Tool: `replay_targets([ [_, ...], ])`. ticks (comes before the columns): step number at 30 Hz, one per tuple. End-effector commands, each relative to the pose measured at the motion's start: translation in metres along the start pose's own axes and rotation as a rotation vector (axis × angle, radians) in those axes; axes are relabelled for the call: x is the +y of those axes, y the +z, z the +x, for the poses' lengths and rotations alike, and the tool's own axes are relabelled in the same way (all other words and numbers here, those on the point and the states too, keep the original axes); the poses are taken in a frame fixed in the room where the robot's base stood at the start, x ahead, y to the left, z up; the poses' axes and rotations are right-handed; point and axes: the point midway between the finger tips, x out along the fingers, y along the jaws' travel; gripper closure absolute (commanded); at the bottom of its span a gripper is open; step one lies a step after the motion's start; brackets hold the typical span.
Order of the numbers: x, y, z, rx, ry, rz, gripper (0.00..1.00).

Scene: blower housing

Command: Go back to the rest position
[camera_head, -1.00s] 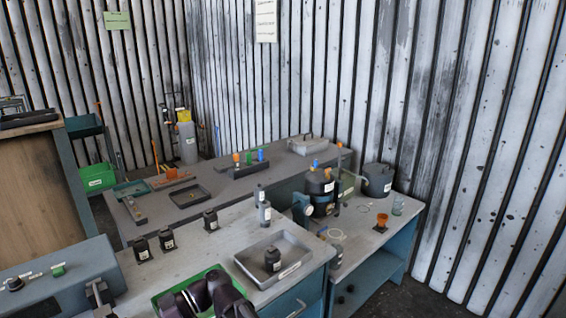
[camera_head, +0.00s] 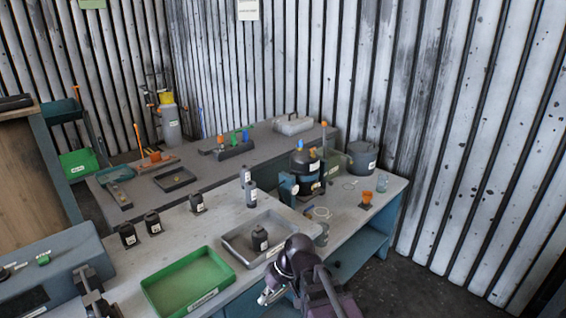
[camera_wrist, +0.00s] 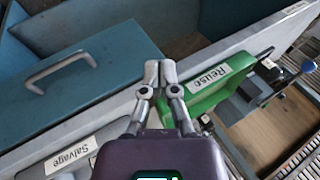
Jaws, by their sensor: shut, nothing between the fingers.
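My gripper (camera_wrist: 160,72) is shut and empty in the wrist view, with its two fingertips together. Behind it are the bench's edge and a blue drawer front (camera_wrist: 90,85) with a handle. In the head view my gripper (camera_head: 268,294) is low at the front edge of the bench, beside the grey tray and right of the green tray (camera_head: 188,282). The green tray is empty. The grey tray (camera_head: 232,248) holds a black labelled block (camera_head: 260,238).
Several black blocks (camera_head: 153,222) stand on the bench left of the trays. A black and blue machine (camera_head: 304,172) and an orange cup (camera_head: 366,197) stand at the right. A blue-grey machine (camera_head: 50,275) occupies the left front. Floor at the right is clear.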

Motion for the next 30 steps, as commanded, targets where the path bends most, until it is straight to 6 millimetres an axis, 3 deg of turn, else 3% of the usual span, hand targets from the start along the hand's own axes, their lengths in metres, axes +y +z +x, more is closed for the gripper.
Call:
replay_targets([
  [3, 0.044, 0.024, -0.019, -0.01, 0.126, 0.151, 1.0],
  [9, 0.109, 0.069, -0.052, -0.019, 0.334, 0.401, 1.0],
  [15, 0.151, 0.105, -0.079, -0.017, 0.485, 0.583, 1.0],
  [21, 0.164, 0.119, -0.089, -0.015, 0.544, 0.649, 1.0],
  [30, 0.165, 0.119, -0.089, -0.016, 0.545, 0.651, 1.0],
])
